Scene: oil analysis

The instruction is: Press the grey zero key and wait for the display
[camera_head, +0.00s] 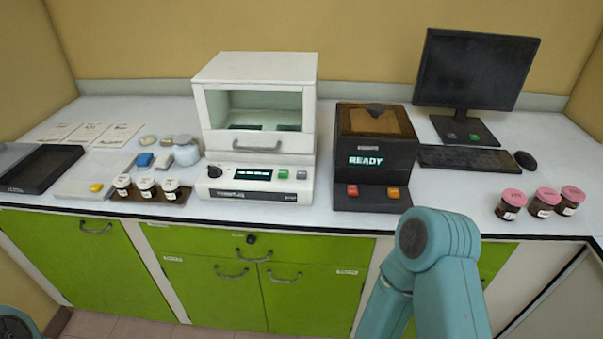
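The white analyser (262,112) stands on the bench left of centre, its front window partly open or see-through; I cannot tell which. On its lower front panel are a black knob (214,171), a lit display (253,174) with pale marks too small to read, a green key (283,174) and the grey key (301,175) to its right. Nothing touches the grey key. My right arm's teal links rise at the lower right, but its gripper is out of sight. Only a bit of my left arm shows at the bottom left corner; its gripper is not visible.
A black device (374,150) showing "READY" has red and orange keys. A monitor (474,70), keyboard (472,159) and mouse (525,160) are behind. Black tray (40,169) lies far left.

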